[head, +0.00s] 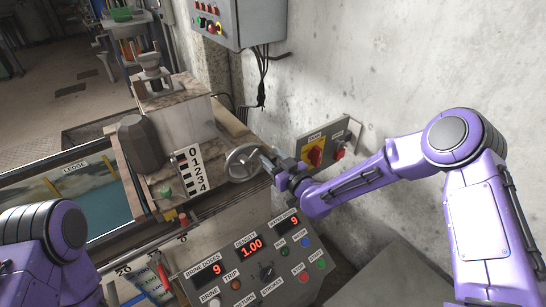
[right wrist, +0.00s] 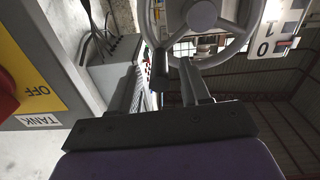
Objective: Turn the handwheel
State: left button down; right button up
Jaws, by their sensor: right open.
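The grey spoked handwheel (head: 241,163) is mounted on the side of the machine, right of a white scale plate (head: 191,168) marked 0 to 4. My right gripper (head: 269,164) is at the wheel's right edge. In the right wrist view the handwheel (right wrist: 203,16) fills the top, and my open right gripper (right wrist: 158,78) points at its rim. A dark peg, apparently the wheel's handle (right wrist: 160,68), shows between the two fingers; I cannot tell whether they touch it. My left gripper is out of view; only part of its arm shows at lower left.
A control panel (head: 247,262) with red displays stands below the wheel. A grey cabinet (head: 237,20) hangs above. A tank with teal liquid (head: 100,207) lies left.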

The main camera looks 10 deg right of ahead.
jog(key=shift+w, duration=0.1)
grip_shut()
jog(key=shift+a, duration=0.1)
